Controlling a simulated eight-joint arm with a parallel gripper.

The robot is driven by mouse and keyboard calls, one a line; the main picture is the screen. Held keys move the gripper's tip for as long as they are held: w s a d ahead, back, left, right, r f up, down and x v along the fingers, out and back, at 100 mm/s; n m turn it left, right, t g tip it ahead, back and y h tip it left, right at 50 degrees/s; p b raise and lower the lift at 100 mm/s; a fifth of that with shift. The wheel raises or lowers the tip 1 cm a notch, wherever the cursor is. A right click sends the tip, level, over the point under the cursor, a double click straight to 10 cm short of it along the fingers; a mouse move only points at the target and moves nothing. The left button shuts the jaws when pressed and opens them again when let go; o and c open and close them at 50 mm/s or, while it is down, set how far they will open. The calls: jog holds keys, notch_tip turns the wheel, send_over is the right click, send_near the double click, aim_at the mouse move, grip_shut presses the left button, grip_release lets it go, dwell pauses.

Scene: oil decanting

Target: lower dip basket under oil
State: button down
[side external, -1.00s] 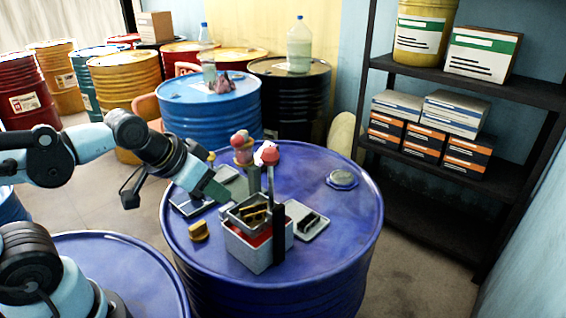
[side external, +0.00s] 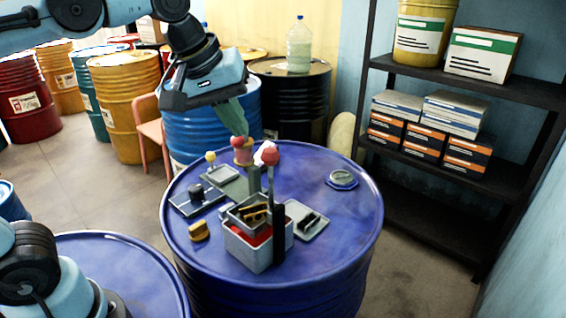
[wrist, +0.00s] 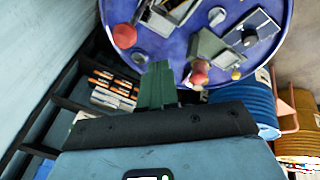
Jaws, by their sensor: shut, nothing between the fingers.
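The dip basket (side external: 238,216) is a grey open box with brown-yellow pieces inside. It sits high over a light grey tank (side external: 248,251), where red oil (side external: 259,238) shows below the basket's rim. A dark upright post with a red ball knob (side external: 270,155) stands beside the basket. The knob also shows in the wrist view (wrist: 124,36). My gripper (side external: 243,132) is shut and empty, above the far side of the blue drum, apart from the basket and the knob. Its green fingers show closed together in the wrist view (wrist: 158,88).
The blue drum top (side external: 330,225) also carries a pink-topped item (side external: 242,151), a tray (side external: 306,222) at right, a yellow-brown piece (side external: 199,231) and a dark-knobbed plate (side external: 196,198). A dark shelf (side external: 440,160) stands at right. The drum's right side is mostly clear.

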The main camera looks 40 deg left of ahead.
aim_at(262, 160)
jog(key=s+d+r+n+g, duration=0.1)
jog(key=d+r+n+g, duration=0.3)
jog(key=r+n, duration=0.75)
jog(key=shift+m+t, duration=0.6)
jog(key=shift+m, duration=0.05)
jog(key=f, duration=0.4)
jog(key=w+d+f, duration=0.1)
jog(key=f, duration=0.3)
jog(key=w+f, duration=0.1)
jog(key=f, duration=0.3)
jog(key=shift+w+d+f, duration=0.15)
jog(key=shift+f, duration=0.05)
notch_tip(262, 160, down, 8)
jog(key=shift+r, duration=0.1)
jog(key=shift+r, duration=0.1)
